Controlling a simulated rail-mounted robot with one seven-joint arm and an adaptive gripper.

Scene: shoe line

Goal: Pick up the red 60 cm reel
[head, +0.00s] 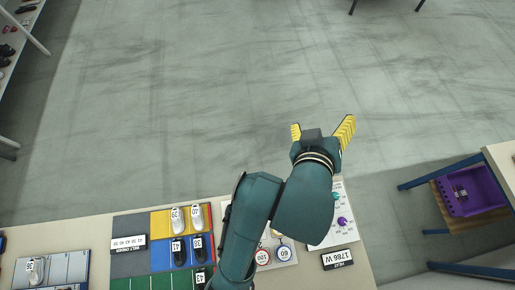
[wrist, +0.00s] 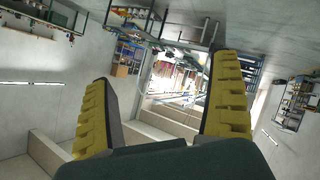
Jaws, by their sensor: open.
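My gripper (head: 321,128) is open and empty, raised beyond the far edge of the bench, over the floor. In the wrist view its yellow ribbed fingers (wrist: 160,115) stand wide apart with nothing between them. On a white board (head: 289,262) on the bench, partly behind my arm, lie small round reels. One reel with a reddish rim (head: 262,257) seems marked 120. Beside it a reel with a bluish rim (head: 284,254) seems marked 60. Another reel at the arm's edge is mostly hidden. I cannot make out a red reel marked 60.
Several shoes (head: 178,219) stand on coloured mats at the bench's left. A white card (head: 325,236) holds purple and teal pieces, with a label plate (head: 338,260) below. A purple crate (head: 472,190) stands at right. The floor beyond the bench is clear.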

